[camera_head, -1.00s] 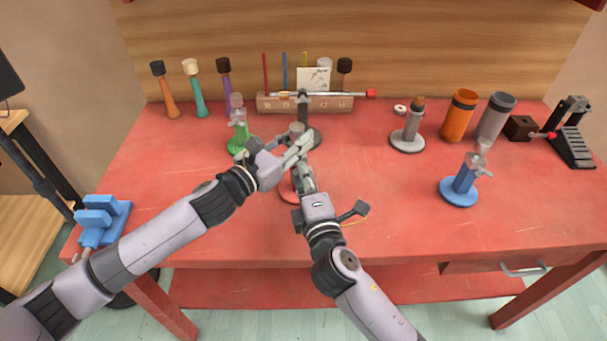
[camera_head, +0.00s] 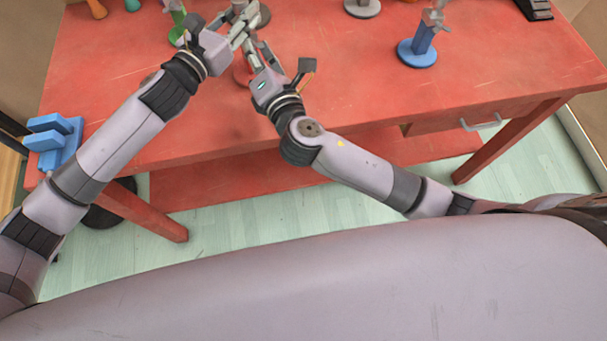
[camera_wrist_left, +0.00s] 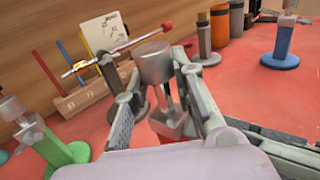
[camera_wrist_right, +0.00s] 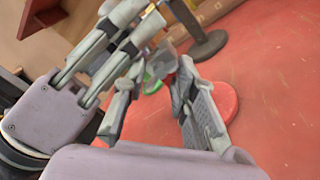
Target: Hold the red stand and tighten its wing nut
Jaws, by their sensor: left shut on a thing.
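The red stand's round base (camera_head: 242,74) shows partly on the red table, beneath my grippers. Its base also shows in the right wrist view (camera_wrist_right: 224,100), and its grey cup top (camera_wrist_left: 153,63) stands between the fingers in the left wrist view. My left gripper (camera_head: 238,26) is shut on the red stand's upper part. My right gripper (camera_head: 258,54) is close beside the stand, below the left one in the head view. Its fingers in the right wrist view (camera_wrist_right: 162,75) are apart, with their tips near the stand's grey upper part. The wing nut cannot be made out clearly.
A green stand (camera_wrist_left: 65,150) is close by on the left. A blue stand (camera_head: 420,46) stands further right. A blue block-like object (camera_head: 55,140) is at the table's left edge. A rack with rods (camera_wrist_left: 90,95) stands behind. The front right of the table is clear.

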